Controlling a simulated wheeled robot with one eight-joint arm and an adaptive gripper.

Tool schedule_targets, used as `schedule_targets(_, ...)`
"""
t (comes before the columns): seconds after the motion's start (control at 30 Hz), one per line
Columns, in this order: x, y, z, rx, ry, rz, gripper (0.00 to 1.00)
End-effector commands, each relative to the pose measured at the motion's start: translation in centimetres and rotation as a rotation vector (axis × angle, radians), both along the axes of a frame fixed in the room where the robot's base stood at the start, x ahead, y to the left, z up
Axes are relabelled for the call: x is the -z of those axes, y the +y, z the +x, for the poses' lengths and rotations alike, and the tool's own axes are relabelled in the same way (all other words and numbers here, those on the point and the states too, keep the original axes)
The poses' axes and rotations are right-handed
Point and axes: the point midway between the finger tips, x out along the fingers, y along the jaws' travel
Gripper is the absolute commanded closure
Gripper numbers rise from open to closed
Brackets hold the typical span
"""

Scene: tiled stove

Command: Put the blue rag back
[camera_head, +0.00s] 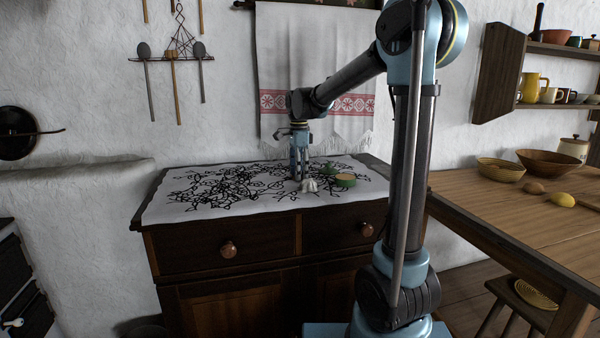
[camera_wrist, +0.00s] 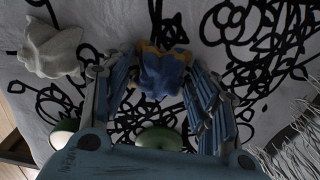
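In the wrist view, the blue rag (camera_wrist: 163,75) is a small crumpled cloth with brownish-yellow parts at its upper edge. It lies on the patterned white cloth (camera_wrist: 215,45) that covers the cabinet top. My gripper (camera_wrist: 152,82) points down, with one finger on each side of the rag. The fingers are apart, and I see no clear contact with the rag. In the head view, my gripper (camera_head: 299,178) is low over the patterned cloth (camera_head: 180,200). I cannot make out the blue rag there.
A crumpled whitish rag (camera_wrist: 50,48) lies close by, also in the head view (camera_head: 309,186). A round green-and-brown item (camera_head: 345,180) and another green item (camera_head: 329,169) are near. A hanging towel (camera_head: 285,60) is behind; a wooden table (camera_head: 480,195) is right. The cloth's left is clear.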

Motion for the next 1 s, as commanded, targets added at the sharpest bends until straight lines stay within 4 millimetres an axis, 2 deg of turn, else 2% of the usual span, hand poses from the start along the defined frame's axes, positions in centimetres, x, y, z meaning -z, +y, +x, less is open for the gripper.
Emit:
schedule_targets(0.33, -0.1, -0.1, 0.0, 0.001, 0.0, 0.0, 0.39)
schedule_targets(0.47, -0.9, -0.1, 0.1, 0.002, 0.0, 0.0, 0.39)
schedule_targets(1.0, -9.8, -0.2, 0.1, 0.003, 0.0, 0.0, 0.39)
